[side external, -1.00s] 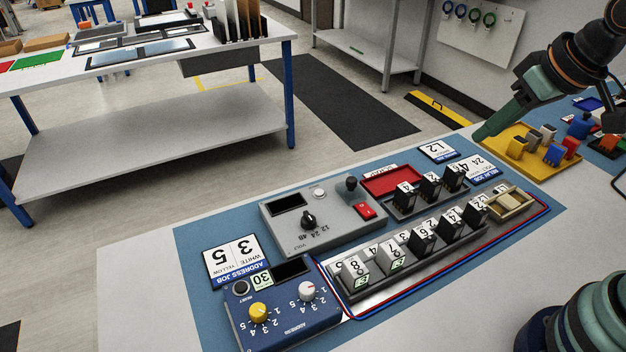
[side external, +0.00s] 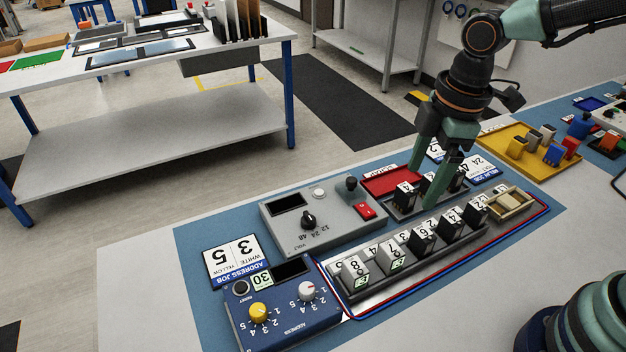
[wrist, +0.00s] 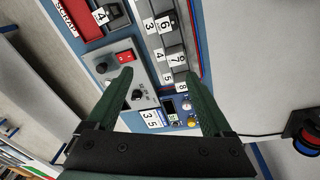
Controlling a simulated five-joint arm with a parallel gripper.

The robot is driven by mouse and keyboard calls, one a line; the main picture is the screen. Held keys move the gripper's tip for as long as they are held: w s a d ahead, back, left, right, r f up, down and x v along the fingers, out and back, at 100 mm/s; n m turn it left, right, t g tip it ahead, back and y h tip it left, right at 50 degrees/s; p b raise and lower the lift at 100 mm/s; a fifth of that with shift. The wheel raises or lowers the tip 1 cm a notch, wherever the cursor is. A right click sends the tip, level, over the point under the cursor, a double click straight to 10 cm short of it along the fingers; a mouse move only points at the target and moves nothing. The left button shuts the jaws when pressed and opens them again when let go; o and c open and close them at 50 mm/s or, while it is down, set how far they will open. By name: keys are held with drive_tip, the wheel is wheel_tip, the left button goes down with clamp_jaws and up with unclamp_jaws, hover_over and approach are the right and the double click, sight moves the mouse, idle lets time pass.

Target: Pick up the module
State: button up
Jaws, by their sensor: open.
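Several numbered modules stand in a long rail (side external: 490,237): light grey ones such as module 8 (side external: 355,272) at the near left and black ones (side external: 450,226) further right. More black modules (side external: 405,196) sit in a small dark tray behind the rail, partly hidden by my fingers. Which module the task means cannot be told. My gripper (side external: 421,188) points down over this small tray, jaws apart, nothing visible between them. In the wrist view my open fingers (wrist: 158,75) span the panel, with numbered modules (wrist: 164,26) beyond.
A grey volt box (side external: 285,230) with knobs and a red switch stands left of the small tray, beside a red scrap tray (side external: 390,180). A blue address box (side external: 275,320) is at the front left. A yellow tray (side external: 500,160) with coloured blocks lies at the right.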

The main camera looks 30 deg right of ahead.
sight(392, 249)
drive_tip(key=a+f+n, duration=0.1)
drive_tip(key=f, duration=0.4)
drive_tip(key=a+f+n+g, duration=0.1)
drive_tip(key=f+n, duration=0.1)
drive_tip(key=f, duration=0.3)
drive_tip(key=a+f+n, duration=0.1)
drive_tip(key=a+f, duration=0.1)
drive_tip(key=f, duration=0.3)
drive_tip(key=shift+s+f+n, duration=0.2)
drive_tip(key=shift+s+n, duration=0.2)
clamp_jaws()
wheel_tip(392, 249, up, 20)
idle(0.4)
